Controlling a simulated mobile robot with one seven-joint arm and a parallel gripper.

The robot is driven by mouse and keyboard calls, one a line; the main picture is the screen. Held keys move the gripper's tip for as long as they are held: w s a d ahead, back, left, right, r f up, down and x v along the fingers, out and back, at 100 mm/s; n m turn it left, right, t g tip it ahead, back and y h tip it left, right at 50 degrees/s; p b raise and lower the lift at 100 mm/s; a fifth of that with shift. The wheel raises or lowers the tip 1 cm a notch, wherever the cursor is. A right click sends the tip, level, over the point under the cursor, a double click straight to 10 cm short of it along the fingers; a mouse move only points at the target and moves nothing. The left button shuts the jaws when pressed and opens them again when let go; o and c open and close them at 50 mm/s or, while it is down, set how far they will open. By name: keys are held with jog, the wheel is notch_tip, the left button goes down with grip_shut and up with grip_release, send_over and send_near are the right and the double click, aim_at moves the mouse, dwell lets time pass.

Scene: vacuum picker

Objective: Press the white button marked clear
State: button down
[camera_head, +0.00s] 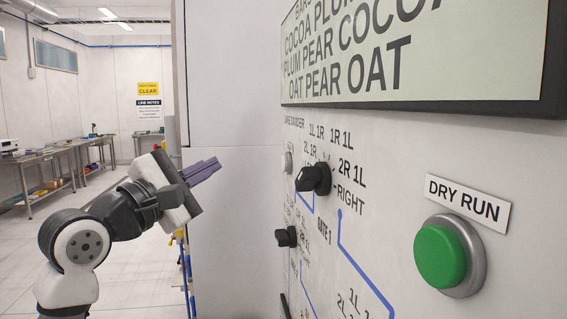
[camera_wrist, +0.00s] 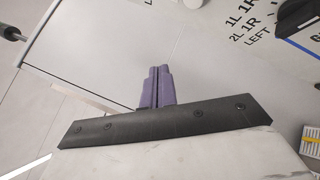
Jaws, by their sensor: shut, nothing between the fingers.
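No white button that I can read as marked clear shows in either view. A small pale round part (camera_head: 288,162), its marking unreadable, sits at the panel's far edge under the lane divider lettering. My gripper (camera_head: 212,165) is in the head view, left of the control panel (camera_head: 385,190), with its purple fingers shut and empty. They point right toward the machine's plain grey side and appear apart from it. In the wrist view the shut fingers (camera_wrist: 158,72) are over a pale panel surface (camera_wrist: 120,50), touching no button that I can see.
The panel has a green button (camera_head: 440,257) labelled DRY RUN, two black knobs (camera_head: 314,179) (camera_head: 287,237), and a display (camera_head: 400,50) above. A black knob (camera_wrist: 298,16) also shows in the wrist view. Steel tables (camera_head: 60,155) stand far left.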

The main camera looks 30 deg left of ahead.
aim_at(285, 163)
jog(key=w+d+p, duration=0.1)
jog(key=w+d, duration=0.4)
jog(key=d, duration=0.2)
jog(key=shift+w, duration=0.15)
jog(key=shift+w+d, duration=0.1)
jog(key=shift+d, duration=0.1)
dwell(2.0)
jog(key=shift+w+d, duration=0.2)
jog(key=shift+d, duration=0.05)
jog(key=shift+w+d+b, duration=0.2)
jog(key=shift+d+b, duration=0.05)
jog(key=shift+b, duration=0.1)
dwell(0.6)
jog(key=shift+s+a, duration=0.1)
jog(key=shift+a, duration=0.05)
jog(key=shift+s+a, duration=0.4)
jog(key=shift+a, duration=0.05)
jog(key=shift+a+b, duration=0.1)
jog(key=shift+b, duration=0.2)
